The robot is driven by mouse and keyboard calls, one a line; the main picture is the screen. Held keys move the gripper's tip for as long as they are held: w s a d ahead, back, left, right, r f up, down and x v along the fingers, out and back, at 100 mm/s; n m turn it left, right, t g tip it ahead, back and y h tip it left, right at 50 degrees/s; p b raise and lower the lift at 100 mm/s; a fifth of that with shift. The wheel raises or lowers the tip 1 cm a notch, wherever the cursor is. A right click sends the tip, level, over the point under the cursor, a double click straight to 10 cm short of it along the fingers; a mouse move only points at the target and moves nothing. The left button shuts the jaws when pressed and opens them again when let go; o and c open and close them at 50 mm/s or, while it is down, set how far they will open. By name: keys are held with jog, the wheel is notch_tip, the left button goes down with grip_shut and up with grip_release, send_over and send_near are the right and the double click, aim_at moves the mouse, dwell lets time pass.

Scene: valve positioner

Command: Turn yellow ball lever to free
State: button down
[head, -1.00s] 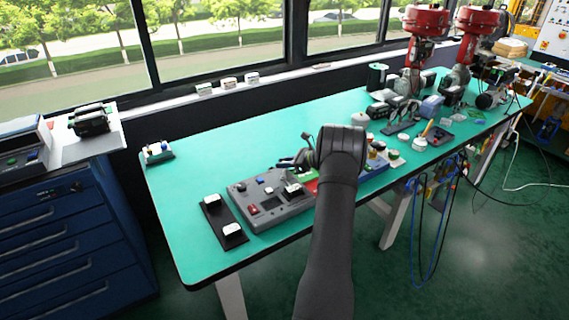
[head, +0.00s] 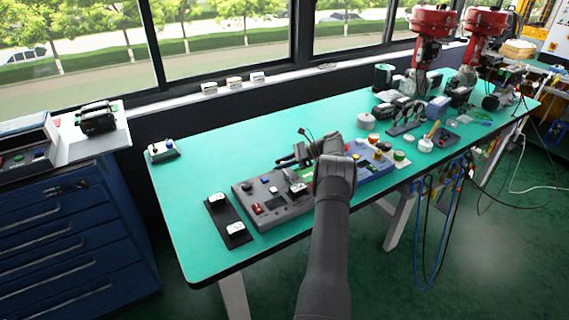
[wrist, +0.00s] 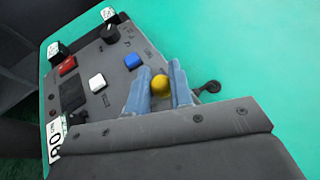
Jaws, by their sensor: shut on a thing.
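The yellow ball (wrist: 159,86) of the lever sits between the two blue-grey fingers of my gripper (wrist: 158,88) in the wrist view. The fingers are shut on it. The lever's shaft and base are hidden by the fingers. The grey control box (wrist: 118,75) lies under the gripper and also shows in the head view (head: 262,217). In the head view my gripper (head: 292,161) is over the box's far right part, and the ball cannot be made out there. A white label with "90" (wrist: 55,138) is at the box's edge; no "free" mark is legible.
The box carries a black knob (wrist: 110,33), a red button (wrist: 67,65), a blue button (wrist: 132,61) and a white button (wrist: 97,82). A blue box (head: 375,172) with coloured knobs stands close on the right. The green table (head: 215,160) behind is clear.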

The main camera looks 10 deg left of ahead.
jog(key=shift+s+a+g, duration=0.1)
jog(key=shift+g, duration=0.2)
jog(key=c, duration=1.3)
grip_release()
jog(key=shift+r, duration=0.15)
jog(key=shift+r, duration=0.3)
notch_tip(320, 180, up, 3)
jog(key=shift+r, duration=0.1)
jog(key=s+d+r, duration=0.1)
jog(key=d+r, duration=0.1)
jog(key=d, duration=0.1)
jog(key=s+d+r, duration=0.1)
jog(key=d+r, duration=0.1)
jog(key=d, duration=0.2)
jog(key=d+r, duration=0.3)
jog(key=d, duration=0.1)
jog(key=shift+s+d, duration=0.2)
jog(key=shift+s, duration=0.2)
jog(key=shift+a+f, duration=0.1)
